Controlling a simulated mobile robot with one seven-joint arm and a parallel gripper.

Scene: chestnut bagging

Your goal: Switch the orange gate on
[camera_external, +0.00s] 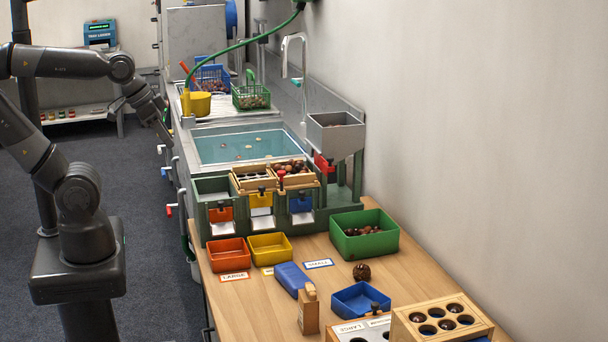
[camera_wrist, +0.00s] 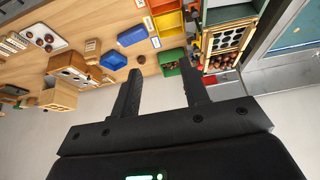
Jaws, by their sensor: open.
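The orange gate (camera_external: 221,214) is the leftmost of three coloured gates on the front of the green sorting stand (camera_external: 203,222), above a pale chute plate. A yellow gate (camera_external: 261,200) and a blue gate (camera_external: 301,204) sit to its right. My gripper (camera_external: 166,132) is left of the sink in the external view, small and dark, behind and left of the orange gate and apart from it. In the wrist view my gripper (camera_wrist: 160,72) shows two spread black fingers with nothing held between them. I cannot make out the orange gate clearly in the wrist view.
An orange tray (camera_external: 228,253) and a yellow tray (camera_external: 270,248) stand on the table below the gates. A green bin (camera_external: 364,235) of chestnuts is to the right. Red- and blue-tipped handles stick out of the sink's left side. Open floor lies left of the sink.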

